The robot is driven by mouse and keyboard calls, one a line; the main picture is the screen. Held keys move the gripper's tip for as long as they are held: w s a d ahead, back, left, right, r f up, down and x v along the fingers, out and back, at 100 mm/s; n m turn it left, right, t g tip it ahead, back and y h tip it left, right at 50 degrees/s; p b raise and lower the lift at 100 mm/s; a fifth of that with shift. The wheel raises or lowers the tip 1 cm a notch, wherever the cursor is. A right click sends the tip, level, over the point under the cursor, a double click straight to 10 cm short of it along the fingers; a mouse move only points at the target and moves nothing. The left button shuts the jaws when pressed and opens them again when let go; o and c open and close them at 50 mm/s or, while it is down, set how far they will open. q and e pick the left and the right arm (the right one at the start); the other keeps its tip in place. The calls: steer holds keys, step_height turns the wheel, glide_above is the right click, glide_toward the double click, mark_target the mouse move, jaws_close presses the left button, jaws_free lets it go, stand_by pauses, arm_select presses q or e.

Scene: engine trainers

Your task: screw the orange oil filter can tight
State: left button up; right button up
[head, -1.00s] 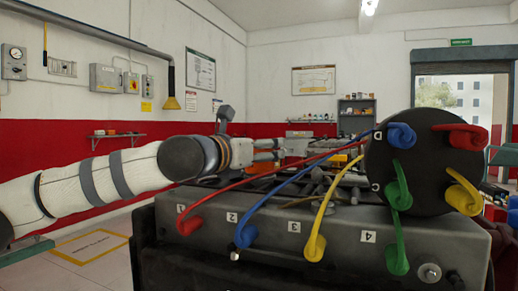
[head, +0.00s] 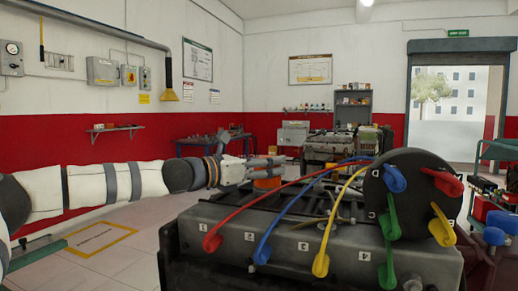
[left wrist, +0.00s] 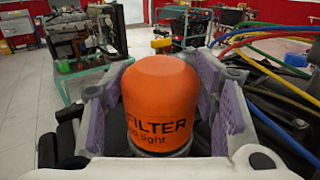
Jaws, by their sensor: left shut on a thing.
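The orange oil filter can (left wrist: 160,105) stands upright between the fingers of my left gripper in the left wrist view. Its dark lettering with the word FILTER faces the camera. My left gripper (left wrist: 162,120) is shut on it, with one finger on each side. In the head view, the can (head: 267,181) shows as a small orange patch below my left gripper (head: 268,165), at the far side of the engine block (head: 320,240). My right gripper is not in view.
Red, blue, yellow and green leads (head: 280,215) arch from the front of the engine to a round black cap (head: 410,190) at the right. In the left wrist view, leads (left wrist: 270,50) pass close right of the gripper. Open floor (head: 125,250) lies at the left.

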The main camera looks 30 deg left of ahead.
arm_select(q)
steer(key=shift+a+r+m+g+h, duration=0.1)
steer(key=shift+r+m+g+h, duration=0.2)
steer(key=shift+r+m+h, duration=0.25)
steer(key=shift+w+f+m+g+h, duration=0.1)
steer(key=shift+f+m+g+h, duration=0.25)
steer(key=shift+h, duration=0.2)
steer(key=shift+w+f+m+h, duration=0.1)
steer(key=shift+f+m+h, duration=0.2)
steer(key=shift+h, duration=0.1)
steer(key=shift+m+g+h+b, duration=0.7)
steer(key=shift+g+h, duration=0.15)
steer(key=shift+h, duration=0.25)
steer(key=shift+r+m+g+h, duration=0.1)
steer(key=shift+m+g+h, duration=0.3)
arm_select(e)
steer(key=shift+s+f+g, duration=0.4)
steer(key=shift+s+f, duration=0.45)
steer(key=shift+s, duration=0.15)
arm_select(q)
steer(key=o, duration=1.2)
